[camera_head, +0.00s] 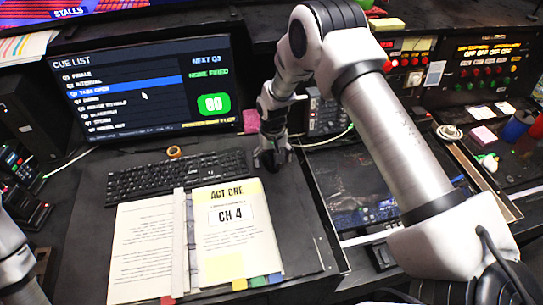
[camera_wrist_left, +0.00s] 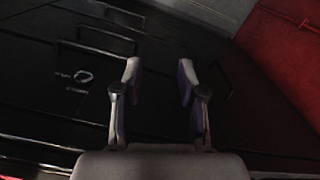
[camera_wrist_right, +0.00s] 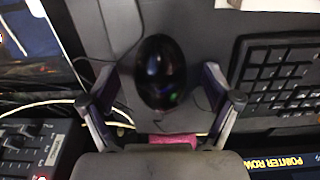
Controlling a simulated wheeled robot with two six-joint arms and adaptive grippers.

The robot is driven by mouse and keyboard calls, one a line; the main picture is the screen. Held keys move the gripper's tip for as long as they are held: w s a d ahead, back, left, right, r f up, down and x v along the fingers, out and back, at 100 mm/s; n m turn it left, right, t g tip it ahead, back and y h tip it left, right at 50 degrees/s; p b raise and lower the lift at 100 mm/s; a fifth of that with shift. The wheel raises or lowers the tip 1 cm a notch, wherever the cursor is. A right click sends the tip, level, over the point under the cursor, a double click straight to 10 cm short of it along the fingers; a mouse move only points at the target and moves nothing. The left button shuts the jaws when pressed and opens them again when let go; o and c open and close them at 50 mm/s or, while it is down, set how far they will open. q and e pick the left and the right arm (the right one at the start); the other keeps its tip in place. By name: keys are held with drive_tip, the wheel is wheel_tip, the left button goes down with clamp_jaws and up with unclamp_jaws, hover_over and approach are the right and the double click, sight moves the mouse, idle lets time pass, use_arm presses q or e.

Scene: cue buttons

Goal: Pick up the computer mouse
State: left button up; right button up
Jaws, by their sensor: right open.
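The computer mouse (camera_wrist_right: 160,72) is black and glossy. In the right wrist view it lies on the dark desk surface, between the spread fingers of my right gripper (camera_wrist_right: 160,100). In the head view my right gripper (camera_head: 271,160) points down at the desk just right of the keyboard and hides most of the mouse. I cannot tell whether the fingers touch the mouse. My left gripper (camera_wrist_left: 160,85) shows in the left wrist view with its fingers apart and nothing between them, facing a dark panelled surface.
The keyboard (camera_head: 178,176) lies left of the mouse. An open script binder (camera_head: 192,240) lies in front. The cue list monitor (camera_head: 145,90) stands behind. A pink block (camera_head: 251,121) sits behind my right gripper. A dark touchscreen (camera_head: 350,185) and consoles are to the right.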

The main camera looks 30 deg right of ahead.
sight(273, 162)
drive_tip(key=shift+a, duration=0.1)
drive_tip(key=c, duration=0.6)
drive_tip(key=shift+s+r, duration=0.15)
drive_tip(key=shift+s, duration=0.05)
drive_tip(key=shift+c, duration=1)
drive_tip(key=shift+w, duration=0.1)
drive_tip(key=shift+r+b, duration=0.35)
drive_tip(key=shift+b, duration=0.1)
drive_tip(key=shift+s+a+r+b, duration=0.1)
drive_tip(key=shift+s+r+b, duration=0.2)
drive_tip(key=shift+r+b, duration=0.3)
drive_tip(key=shift+s+a+r+b, duration=0.1)
drive_tip(key=shift+s+r+b, duration=0.25)
drive_tip(key=shift+r, duration=0.3)
drive_tip(key=s+a+b, duration=0.1)
drive_tip(key=s+a, duration=0.1)
drive_tip(key=s, duration=0.2)
drive_tip(key=s+a+r+b, duration=0.1)
drive_tip(key=s+a+b, duration=0.1)
drive_tip(key=s, duration=0.2)
drive_tip(key=s+a+b, duration=0.1)
drive_tip(key=s+a, duration=0.1)
drive_tip(key=s, duration=0.2)
drive_tip(key=shift+s+r+b, duration=0.2)
drive_tip(key=shift+r+b, duration=0.05)
drive_tip(key=shift+b, duration=0.15)
drive_tip(key=shift+s+a+r, duration=0.1)
drive_tip(key=shift+s+a, duration=0.15)
drive_tip(key=shift+s, duration=0.15)
